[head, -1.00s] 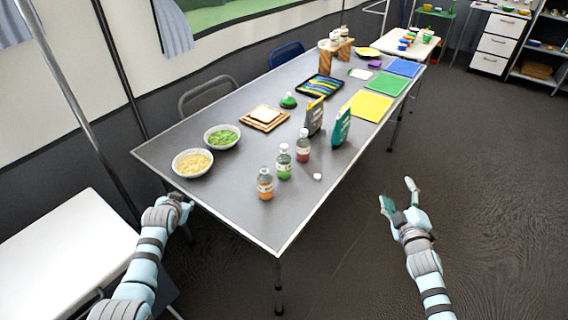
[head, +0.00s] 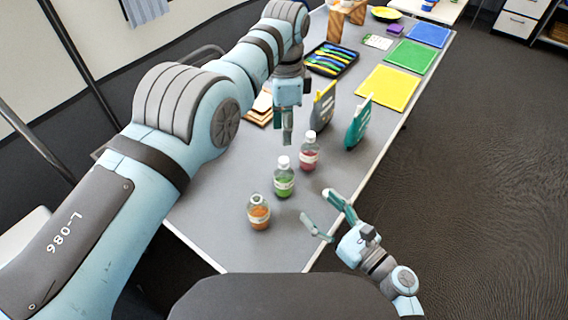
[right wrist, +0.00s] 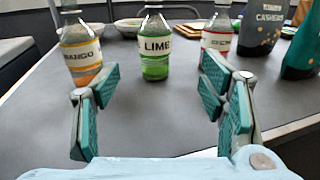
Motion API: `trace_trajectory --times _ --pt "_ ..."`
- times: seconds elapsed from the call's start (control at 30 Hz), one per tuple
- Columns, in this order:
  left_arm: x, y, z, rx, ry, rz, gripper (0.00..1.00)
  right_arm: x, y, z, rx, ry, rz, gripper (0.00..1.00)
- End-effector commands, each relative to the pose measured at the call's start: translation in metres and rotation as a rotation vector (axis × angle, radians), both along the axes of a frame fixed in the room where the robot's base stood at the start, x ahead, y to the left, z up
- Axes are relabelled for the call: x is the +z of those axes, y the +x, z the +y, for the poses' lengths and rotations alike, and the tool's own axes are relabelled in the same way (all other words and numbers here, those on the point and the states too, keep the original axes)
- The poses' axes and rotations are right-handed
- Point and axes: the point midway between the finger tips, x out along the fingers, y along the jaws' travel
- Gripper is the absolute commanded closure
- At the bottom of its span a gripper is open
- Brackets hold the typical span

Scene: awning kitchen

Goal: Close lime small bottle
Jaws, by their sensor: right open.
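The lime bottle (head: 284,182), small with green contents and a white top, stands upright on the grey table between the mango and red bottles. In the right wrist view the lime bottle (right wrist: 155,47) faces me with its label readable and its top at the frame edge. My right gripper (head: 316,204) is open and empty at the table's near right edge; in the right wrist view its fingers (right wrist: 157,80) spread in front of the bottle, not touching it. My left gripper (head: 287,132) points down behind the bottles; its finger gap is unclear. No loose cap is clearly visible.
The orange mango bottle (head: 259,213) shows no white top. The red bottle (head: 309,153) has a white top. Grey (head: 323,106) and teal (head: 358,124) pouches stand behind it. Yellow (head: 388,88) and green (head: 411,57) mats lie farther back. My left arm hides the table's left part.

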Motion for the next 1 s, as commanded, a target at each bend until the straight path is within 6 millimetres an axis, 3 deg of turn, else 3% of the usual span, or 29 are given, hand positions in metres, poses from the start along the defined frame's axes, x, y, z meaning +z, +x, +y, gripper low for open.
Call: trace_trajectory --times 0.17,0.37,1.0 --pt "0.003 -0.001 -0.001 0.0 0.0 -0.003 0.64 0.002 -0.003 0.0 0.0 0.0 -0.005 0.35" --pt "-0.002 0.001 0.002 0.002 -0.001 0.002 0.64 0.0 0.008 0.003 -0.002 0.004 0.002 0.35" --pt "-0.003 0.001 0.002 0.004 -0.002 0.002 0.64 -0.002 0.099 0.076 -0.002 0.006 0.006 0.35"
